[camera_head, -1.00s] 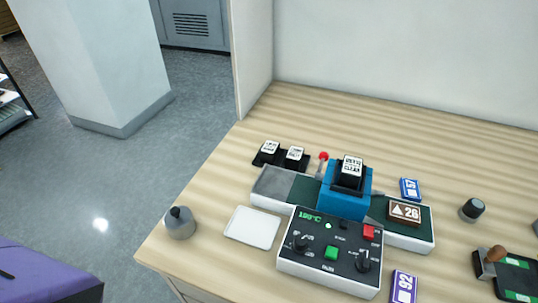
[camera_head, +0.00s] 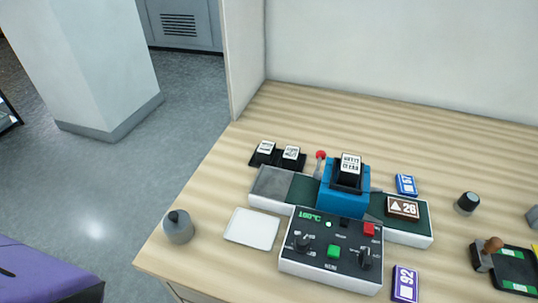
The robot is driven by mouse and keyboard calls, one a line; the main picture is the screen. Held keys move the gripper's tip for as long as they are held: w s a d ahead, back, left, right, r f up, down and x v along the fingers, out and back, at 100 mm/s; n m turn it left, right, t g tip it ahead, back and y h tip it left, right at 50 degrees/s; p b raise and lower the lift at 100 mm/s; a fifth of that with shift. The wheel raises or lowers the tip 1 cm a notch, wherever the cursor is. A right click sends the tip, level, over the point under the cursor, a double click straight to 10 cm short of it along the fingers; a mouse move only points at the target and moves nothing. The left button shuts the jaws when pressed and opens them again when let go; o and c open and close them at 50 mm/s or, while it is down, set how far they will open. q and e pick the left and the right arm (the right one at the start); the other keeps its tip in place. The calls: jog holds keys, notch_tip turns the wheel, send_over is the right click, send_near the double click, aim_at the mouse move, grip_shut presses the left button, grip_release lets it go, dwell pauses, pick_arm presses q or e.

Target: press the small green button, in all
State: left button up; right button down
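The small green button (camera_head: 334,251) is on the sloping top of a dark control panel with a white body (camera_head: 330,278), at the front of the wooden table. A red button (camera_head: 369,229) sits to its upper right, and black knobs flank it. A green display reading 100°C (camera_head: 309,216) is at the panel's upper left. Neither of my grippers shows in the head view.
A brown block marked 26 (camera_head: 403,208) sits on the belt's right end. The table (camera_head: 450,150) is clear at the back.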

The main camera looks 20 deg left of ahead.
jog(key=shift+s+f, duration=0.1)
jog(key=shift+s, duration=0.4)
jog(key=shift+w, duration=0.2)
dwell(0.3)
